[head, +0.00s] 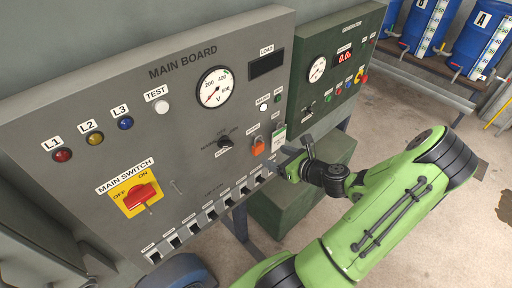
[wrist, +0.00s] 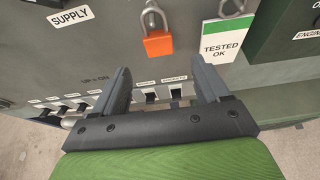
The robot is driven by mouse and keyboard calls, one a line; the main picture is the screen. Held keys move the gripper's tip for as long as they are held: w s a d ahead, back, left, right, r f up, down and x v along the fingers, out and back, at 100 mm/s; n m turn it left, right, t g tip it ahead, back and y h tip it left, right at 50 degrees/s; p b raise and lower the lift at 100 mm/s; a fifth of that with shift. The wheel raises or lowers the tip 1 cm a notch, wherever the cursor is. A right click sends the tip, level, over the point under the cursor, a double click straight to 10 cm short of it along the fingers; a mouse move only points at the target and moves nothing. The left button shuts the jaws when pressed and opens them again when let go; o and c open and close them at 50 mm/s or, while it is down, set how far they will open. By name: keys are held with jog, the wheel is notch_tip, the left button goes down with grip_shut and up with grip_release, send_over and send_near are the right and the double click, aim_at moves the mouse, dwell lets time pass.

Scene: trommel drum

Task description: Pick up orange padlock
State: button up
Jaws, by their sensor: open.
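The orange padlock (head: 258,147) hangs by its shackle on the grey main board, right of the black rotary switch, in the head view. In the wrist view the padlock (wrist: 158,43) hangs upright near the top middle, its metal shackle above the orange body. My gripper (head: 275,165) is at the board's lower right, just below and right of the padlock in the head view. In the wrist view my gripper (wrist: 163,80) has its two grey fingers spread apart with nothing held between them. The padlock appears beyond the fingertips, apart from them.
A white and green "TESTED OK" tag (wrist: 228,40) hangs right of the padlock. A row of breaker switches (head: 210,214) runs along the board's lower edge. The red main switch (head: 140,196) is at the left. A green panel (head: 335,65) adjoins at right. Open floor lies behind my arm.

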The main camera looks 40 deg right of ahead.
aim_at(260, 147)
jog(key=x, duration=0.8)
jog(key=shift+s+r, duration=0.15)
jog(key=shift+s, duration=0.05)
jog(key=shift+c, duration=0.7)
jog(key=c, duration=1.1)
jog(key=shift+r, duration=0.55)
jog(key=shift+s+r, duration=0.25)
jog(key=s, duration=1.7)
jog(key=shift+s+d, duration=0.2)
jog(key=shift+s, duration=0.05)
jog(key=shift+r+p, duration=0.4)
jog(key=shift+s, duration=0.15)
